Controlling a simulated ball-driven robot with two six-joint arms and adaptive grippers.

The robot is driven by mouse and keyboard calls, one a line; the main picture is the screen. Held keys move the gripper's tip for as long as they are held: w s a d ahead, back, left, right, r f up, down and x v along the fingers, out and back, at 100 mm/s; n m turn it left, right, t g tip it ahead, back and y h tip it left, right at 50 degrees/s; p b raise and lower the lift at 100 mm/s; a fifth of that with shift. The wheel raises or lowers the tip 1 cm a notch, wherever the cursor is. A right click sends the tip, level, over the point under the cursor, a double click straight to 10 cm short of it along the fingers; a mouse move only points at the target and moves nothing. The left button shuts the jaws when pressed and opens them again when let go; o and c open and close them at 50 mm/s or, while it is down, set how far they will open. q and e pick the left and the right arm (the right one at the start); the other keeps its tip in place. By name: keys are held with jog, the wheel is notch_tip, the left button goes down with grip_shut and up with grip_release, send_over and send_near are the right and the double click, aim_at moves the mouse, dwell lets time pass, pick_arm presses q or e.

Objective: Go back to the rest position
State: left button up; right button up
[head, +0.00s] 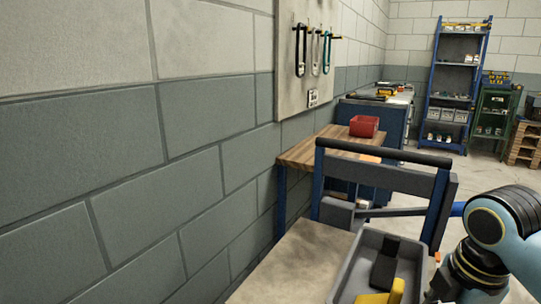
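Neither of my grippers shows in the head view. A light blue and black arm part of mine stands at the lower right, and its gripper is out of the picture. The left arm does not show at all. No task object is named. Close in front is a trolley with a blue frame and a black handle bar (384,153). A grey tray (345,285) lies on it with a black item (384,266) and a yellow item (384,294) inside, cut off by the bottom edge.
A block wall (130,160) runs close along the left. Beyond the trolley stands a wooden-topped bench (318,150) with a red bin (364,126). A blue shelf rack (456,80) and wooden pallets (523,143) stand farther back. Open floor (425,178) lies right of the benches.

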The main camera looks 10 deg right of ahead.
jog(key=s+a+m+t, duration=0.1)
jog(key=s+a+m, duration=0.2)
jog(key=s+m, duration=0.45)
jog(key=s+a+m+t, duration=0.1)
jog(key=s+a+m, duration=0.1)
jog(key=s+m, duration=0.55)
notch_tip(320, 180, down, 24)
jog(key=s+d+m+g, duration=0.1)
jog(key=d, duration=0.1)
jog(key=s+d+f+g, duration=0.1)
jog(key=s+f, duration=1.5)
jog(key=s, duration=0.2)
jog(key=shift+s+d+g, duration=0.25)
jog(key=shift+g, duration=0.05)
